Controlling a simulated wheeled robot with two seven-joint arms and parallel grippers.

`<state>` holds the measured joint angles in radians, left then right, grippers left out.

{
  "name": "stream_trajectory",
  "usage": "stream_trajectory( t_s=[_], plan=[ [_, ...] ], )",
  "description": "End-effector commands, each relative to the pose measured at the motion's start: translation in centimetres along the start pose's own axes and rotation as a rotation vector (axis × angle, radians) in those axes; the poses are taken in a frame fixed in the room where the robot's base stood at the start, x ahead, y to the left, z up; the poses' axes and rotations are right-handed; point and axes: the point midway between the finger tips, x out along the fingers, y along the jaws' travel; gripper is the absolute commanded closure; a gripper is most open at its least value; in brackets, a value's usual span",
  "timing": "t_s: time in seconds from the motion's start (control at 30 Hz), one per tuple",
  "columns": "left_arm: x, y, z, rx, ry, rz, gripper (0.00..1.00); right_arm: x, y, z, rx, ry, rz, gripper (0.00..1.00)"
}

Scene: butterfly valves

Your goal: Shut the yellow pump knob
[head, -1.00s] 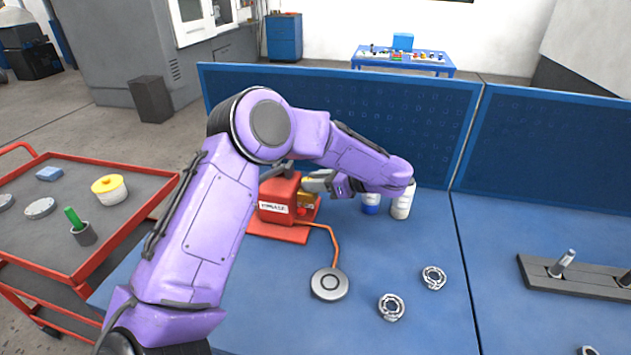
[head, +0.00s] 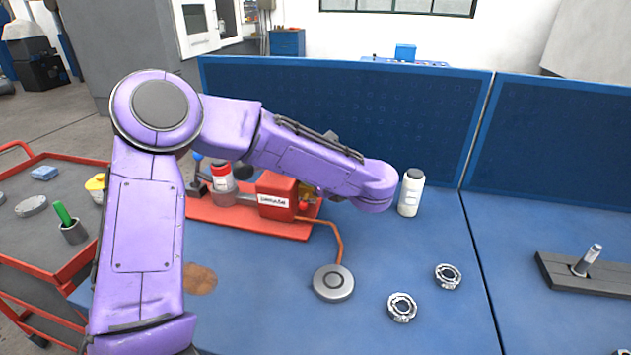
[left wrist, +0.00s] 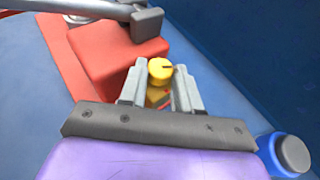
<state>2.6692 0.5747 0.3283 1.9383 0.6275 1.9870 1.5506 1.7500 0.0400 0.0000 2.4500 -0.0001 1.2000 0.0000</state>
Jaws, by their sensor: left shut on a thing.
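The red pump (head: 276,202) stands on a red base plate (head: 214,214) at the back of the blue table. In the left wrist view its red body (left wrist: 108,50) is beside the yellow knob (left wrist: 160,69), which has a short dark mark on its face. My left gripper (left wrist: 161,76) has its two grey fingers on either side of the knob and is shut on it. In the head view my purple forearm hides most of this gripper and the knob. My right gripper is in neither view.
An orange hose (head: 339,245) runs to a round grey disc (head: 333,283). Two metal rings (head: 402,307) lie at front right. A blue panel (head: 430,120) stands behind.

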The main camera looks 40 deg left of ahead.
Motion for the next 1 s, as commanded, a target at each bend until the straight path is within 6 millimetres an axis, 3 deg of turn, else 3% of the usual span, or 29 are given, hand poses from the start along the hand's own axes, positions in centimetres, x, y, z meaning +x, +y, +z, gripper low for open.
stream_trajectory(
  t_s=[0.5, 0.53, 0.6, 1.0],
  plan=[
    [0.06, 0.27, -0.46, 0.018, 0.009, -0.016, 0.98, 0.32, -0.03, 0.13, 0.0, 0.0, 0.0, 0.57],
    [0.06, 0.27, -0.46, 0.018, 0.009, -0.016, 0.61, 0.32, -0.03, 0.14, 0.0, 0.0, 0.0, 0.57],
    [0.07, 0.27, -0.42, 0.017, 0.008, -0.016, 0.42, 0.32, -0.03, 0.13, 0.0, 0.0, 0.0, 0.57],
    [0.21, 0.38, -0.12, 0.011, 0.004, -0.012, 0.42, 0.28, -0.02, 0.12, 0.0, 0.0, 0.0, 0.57]
  ],
)
